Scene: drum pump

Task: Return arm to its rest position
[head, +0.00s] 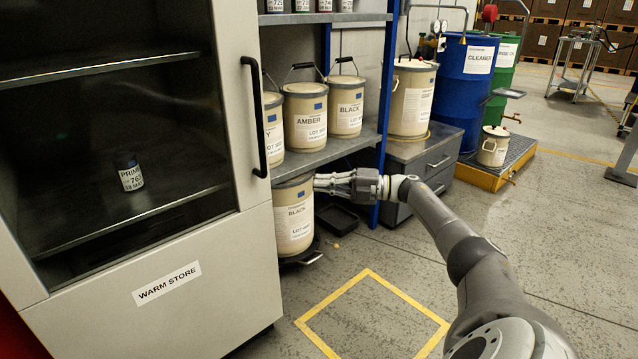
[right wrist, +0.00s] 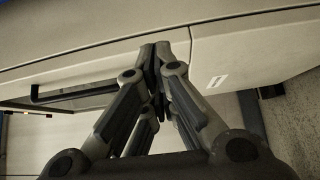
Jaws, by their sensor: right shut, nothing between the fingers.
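My right arm (head: 455,240) reaches from the lower right of the head view toward the shelf. A pale panel with a dark bar handle (right wrist: 75,93) lies beyond the fingers. I cannot tell from the head view whether the fingertips touch the bucket. My left gripper does not show.
The warm store cabinet (head: 235,275) stands at the left with a dark handle (head: 254,115). A grey drawer unit (head: 425,160) stands behind my gripper. The floor inside the yellow outline (head: 375,320) is clear.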

